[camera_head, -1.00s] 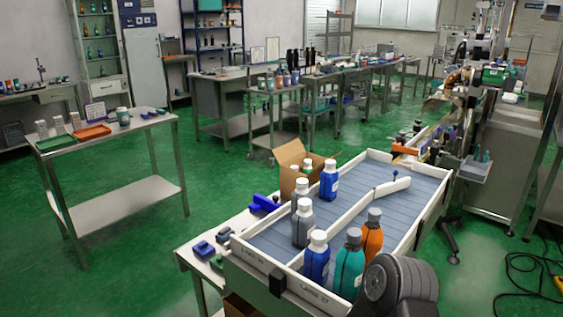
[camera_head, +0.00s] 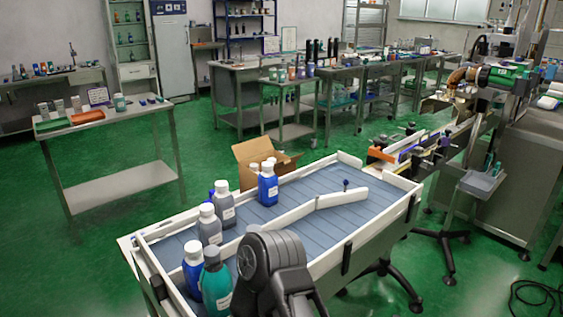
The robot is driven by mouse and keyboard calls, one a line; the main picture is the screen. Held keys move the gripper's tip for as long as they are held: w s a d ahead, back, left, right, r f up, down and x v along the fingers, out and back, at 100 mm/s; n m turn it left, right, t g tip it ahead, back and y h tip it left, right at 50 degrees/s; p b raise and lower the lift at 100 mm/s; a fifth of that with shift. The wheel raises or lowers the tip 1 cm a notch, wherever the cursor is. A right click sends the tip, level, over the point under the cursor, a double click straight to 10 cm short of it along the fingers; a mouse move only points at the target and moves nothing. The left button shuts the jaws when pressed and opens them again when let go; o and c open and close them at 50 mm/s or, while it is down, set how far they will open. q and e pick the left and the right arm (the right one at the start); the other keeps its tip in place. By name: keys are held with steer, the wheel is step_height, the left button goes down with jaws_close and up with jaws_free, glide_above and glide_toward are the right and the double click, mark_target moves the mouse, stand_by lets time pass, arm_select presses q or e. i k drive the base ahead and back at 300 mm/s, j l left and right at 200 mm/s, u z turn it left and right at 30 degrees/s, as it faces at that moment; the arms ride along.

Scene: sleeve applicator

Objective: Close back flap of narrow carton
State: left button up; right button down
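A brown cardboard carton (camera_head: 243,177) stands behind the far left side of the conveyor table, partly hidden by the table rim and a blue bottle. It is open at the top, with a flap (camera_head: 255,150) raised at the back and another flap (camera_head: 284,164) spread out to the right. White-capped bottles (camera_head: 254,169) show in its opening. I cannot tell whether it is the narrow carton. A dark ribbed joint of my arm is at bottom centre, over the table's near side. Neither of my grippers shows.
The conveyor table (camera_head: 300,192) has white rims and a white guide rail (camera_head: 268,222). Blue bottles (camera_head: 268,186), grey bottles (camera_head: 209,226) and a teal bottle (camera_head: 215,284) stand on it. A side table (camera_head: 115,176) is at left. Green floor between is open.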

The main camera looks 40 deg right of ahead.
mark_target(294, 158)
steer(key=k+l, duration=0.2)
steer(key=l, duration=0.2)
steer(key=k+l, duration=0.15)
steer(key=l, duration=0.25)
steer(key=k+l+u, duration=0.1)
steer(key=l, duration=0.3)
steer(key=k+l, duration=0.45)
steer(key=l, duration=0.3)
steer(key=k+l+u, duration=0.1)
steer(key=l, duration=0.3)
steer(key=k, duration=0.1)
